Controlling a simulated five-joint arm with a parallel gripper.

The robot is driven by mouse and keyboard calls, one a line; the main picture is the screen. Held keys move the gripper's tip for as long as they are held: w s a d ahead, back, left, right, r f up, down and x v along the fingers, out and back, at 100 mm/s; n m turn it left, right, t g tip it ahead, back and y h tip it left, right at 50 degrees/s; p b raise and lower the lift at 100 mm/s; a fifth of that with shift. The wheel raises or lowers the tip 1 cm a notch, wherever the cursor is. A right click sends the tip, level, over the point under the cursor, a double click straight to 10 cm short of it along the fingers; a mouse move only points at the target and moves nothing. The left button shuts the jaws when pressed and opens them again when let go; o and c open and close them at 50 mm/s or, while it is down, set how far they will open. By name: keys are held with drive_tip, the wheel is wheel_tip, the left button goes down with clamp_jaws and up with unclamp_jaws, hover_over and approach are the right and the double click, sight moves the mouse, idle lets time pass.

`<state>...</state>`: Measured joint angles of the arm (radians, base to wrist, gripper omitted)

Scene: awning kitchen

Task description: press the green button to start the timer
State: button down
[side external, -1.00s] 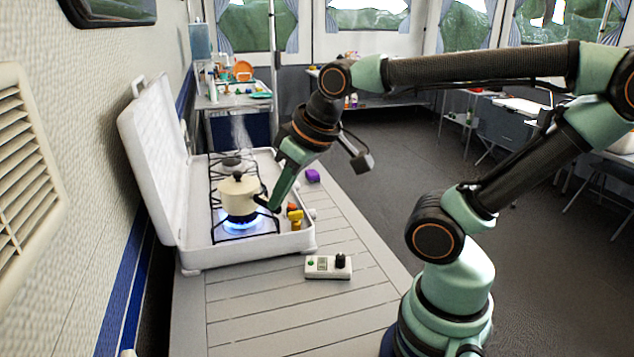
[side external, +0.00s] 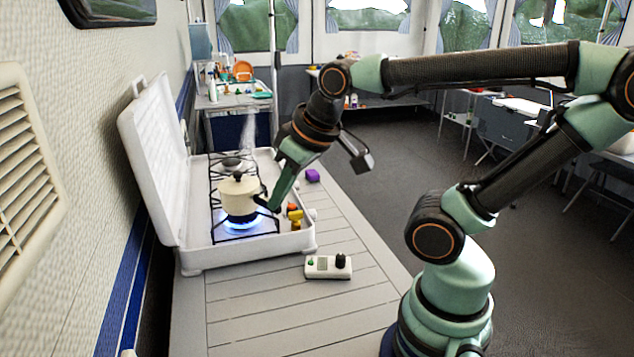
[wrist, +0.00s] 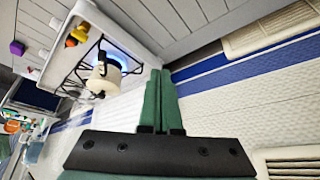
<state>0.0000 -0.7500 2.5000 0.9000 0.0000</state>
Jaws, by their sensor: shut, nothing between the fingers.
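The timer (side external: 322,267) is a small white box lying on the slatted table in front of the stove. The green button (side external: 311,261) is at its left end, a small display is beside it, and a black knob (side external: 341,260) is at its right end. My gripper (side external: 273,206) is shut and empty. In the side view it appears by the black handle of the cream pot, above and behind the timer; I cannot tell whether it touches the handle. In the wrist view the green fingers (wrist: 160,100) are together, and the timer is not seen there.
The cream pot (side external: 239,194) sits steaming over a lit blue flame on the white camping stove (side external: 190,256), whose lid (side external: 155,160) stands open. Small yellow and orange items (side external: 295,214) lie at the stove's right side. A purple block (side external: 312,175) is farther back. The table front (side external: 270,315) is clear.

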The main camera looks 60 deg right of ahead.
drive_tip(key=m+g, duration=0.6)
drive_tip(key=m, duration=2.1)
hover_over(311, 262)
wheel_tip(311, 262, down, 8)
drive_tip(key=shift+d, duration=0.15)
drive_tip(key=shift+f, duration=0.1)
wheel_tip(311, 262, down, 14)
drive_tip(key=shift+r, duration=0.1)
